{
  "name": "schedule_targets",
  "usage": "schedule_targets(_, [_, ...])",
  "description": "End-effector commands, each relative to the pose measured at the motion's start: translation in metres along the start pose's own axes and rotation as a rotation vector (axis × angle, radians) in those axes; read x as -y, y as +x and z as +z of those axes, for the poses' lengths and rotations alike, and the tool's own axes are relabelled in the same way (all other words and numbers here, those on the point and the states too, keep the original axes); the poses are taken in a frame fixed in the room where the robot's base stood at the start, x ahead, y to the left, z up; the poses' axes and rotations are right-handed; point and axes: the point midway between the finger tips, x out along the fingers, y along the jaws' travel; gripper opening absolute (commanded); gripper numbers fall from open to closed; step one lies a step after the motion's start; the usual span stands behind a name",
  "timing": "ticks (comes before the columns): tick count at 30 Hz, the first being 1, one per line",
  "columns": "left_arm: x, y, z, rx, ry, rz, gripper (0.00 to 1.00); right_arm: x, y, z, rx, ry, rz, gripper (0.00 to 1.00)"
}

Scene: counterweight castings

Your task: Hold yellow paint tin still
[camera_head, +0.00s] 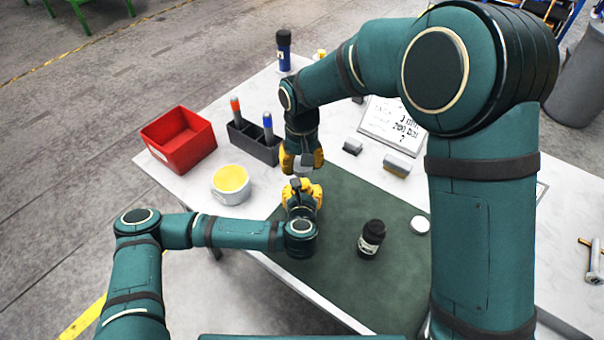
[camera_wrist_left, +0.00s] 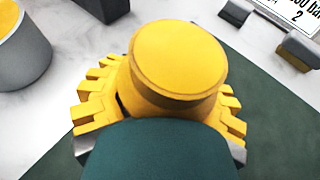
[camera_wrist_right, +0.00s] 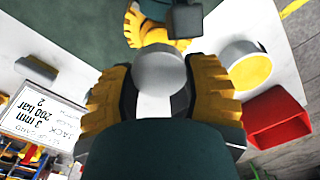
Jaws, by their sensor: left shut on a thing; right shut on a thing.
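My left gripper (camera_head: 300,196) is shut on a yellow round tin (camera_wrist_left: 178,62), whose smooth yellow top fills the space between the fingers in the left wrist view. In the head view this tin is mostly hidden by the gripper. My right gripper (camera_head: 302,160) is just beyond the left one, pointing down, and is shut on a pale grey round thing (camera_wrist_right: 158,68). A white pot with a yellow top (camera_head: 231,185) stands on the table left of both grippers, apart from them.
A red bin (camera_head: 180,142) and a dark holder (camera_head: 255,145) with orange and blue markers stand behind the pot. A black jar (camera_head: 371,238) and a pale disc (camera_head: 420,225) are on the green mat (camera_head: 345,290). Grey blocks (camera_head: 397,165) lie by a written sign (camera_head: 393,122).

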Motion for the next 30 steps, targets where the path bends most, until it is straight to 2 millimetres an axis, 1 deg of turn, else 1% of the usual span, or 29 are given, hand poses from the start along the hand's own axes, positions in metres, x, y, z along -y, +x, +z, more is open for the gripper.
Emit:
schedule_targets(1, [0.0,0.0,0.001,0.002,-0.001,0.0,0.04,0.0,0.009,0.001,0.007,0.0,0.0,0.37])
schedule_targets(3, [0.0,0.0,0.001,0.002,-0.001,0.0,0.04,0.0,0.018,0.001,0.009,0.001,-0.001,0.37])
schedule_targets(6, [0.0,0.0,0.001,0.002,-0.001,0.0,0.04,0.0,0.028,0.001,0.012,0.0,-0.002,0.37])
schedule_targets(22, [0.0,0.0,0.001,0.002,-0.001,0.0,0.03,0.0,0.029,0.001,0.011,0.0,-0.002,0.37])
schedule_targets(30, [0.0,0.0,0.001,0.002,-0.001,0.0,0.03,0.0,0.042,0.001,0.013,0.001,-0.001,0.37])
